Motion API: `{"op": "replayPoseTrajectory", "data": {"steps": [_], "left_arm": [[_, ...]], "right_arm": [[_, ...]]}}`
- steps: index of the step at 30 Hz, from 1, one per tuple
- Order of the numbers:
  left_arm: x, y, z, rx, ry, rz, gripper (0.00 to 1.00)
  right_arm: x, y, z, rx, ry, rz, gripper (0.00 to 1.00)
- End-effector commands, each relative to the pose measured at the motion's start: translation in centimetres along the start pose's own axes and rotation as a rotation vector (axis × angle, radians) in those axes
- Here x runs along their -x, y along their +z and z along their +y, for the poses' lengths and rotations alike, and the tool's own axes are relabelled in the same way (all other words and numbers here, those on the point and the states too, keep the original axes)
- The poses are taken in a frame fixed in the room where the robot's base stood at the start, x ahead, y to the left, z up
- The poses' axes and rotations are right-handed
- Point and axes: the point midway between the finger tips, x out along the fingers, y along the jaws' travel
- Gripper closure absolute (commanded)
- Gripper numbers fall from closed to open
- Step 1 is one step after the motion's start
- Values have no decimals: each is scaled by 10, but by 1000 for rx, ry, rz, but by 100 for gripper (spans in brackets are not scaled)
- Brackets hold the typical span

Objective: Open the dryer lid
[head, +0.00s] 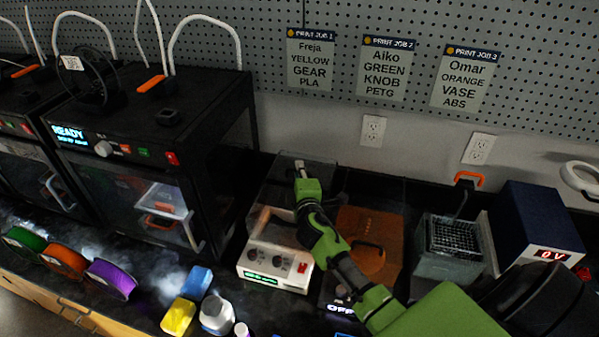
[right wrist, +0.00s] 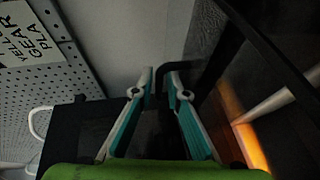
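The dryer (head: 270,275) is the white box with knobs and a green display, low in the middle of the head view. Its see-through dark lid (head: 326,172) looks raised and tilted up at the back, toward the wall. My right gripper (head: 300,170) is at the top of this lid. In the right wrist view the fingers (right wrist: 161,80) have teal pads and a gap between their tips. A black bar (right wrist: 190,70), perhaps the lid's handle, runs to the tips; contact is unclear. My right forearm hides part of the dryer. My left gripper is not in view.
A black printer (head: 150,130) reading READY stands to the left. An orange-lidded box (head: 372,235), a grey box with a grid top (head: 440,255) and a blue power supply (head: 535,230) stand to the right. Spools, bottles and blocks lie along the front.

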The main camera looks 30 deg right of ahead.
Motion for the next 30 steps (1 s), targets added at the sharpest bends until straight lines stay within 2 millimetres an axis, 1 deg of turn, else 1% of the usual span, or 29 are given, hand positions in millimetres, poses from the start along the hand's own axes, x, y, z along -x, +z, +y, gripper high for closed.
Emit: {"op": "replayPoseTrajectory", "data": {"steps": [8,11,14,17,24,27,30], "left_arm": [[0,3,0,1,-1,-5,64],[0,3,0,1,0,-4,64],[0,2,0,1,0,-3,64],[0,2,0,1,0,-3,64],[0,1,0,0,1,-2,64],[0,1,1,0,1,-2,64],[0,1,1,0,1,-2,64]], "right_arm": [[1,0,0,0,0,0,86],[6,0,0,-1,0,0,86],[18,0,-1,-1,-1,1,86],[36,0,-1,-1,-2,1,86],[85,0,-2,0,-2,1,86],[101,-1,-1,-1,-2,1,86],[112,0,-1,0,-1,1,86]]}}
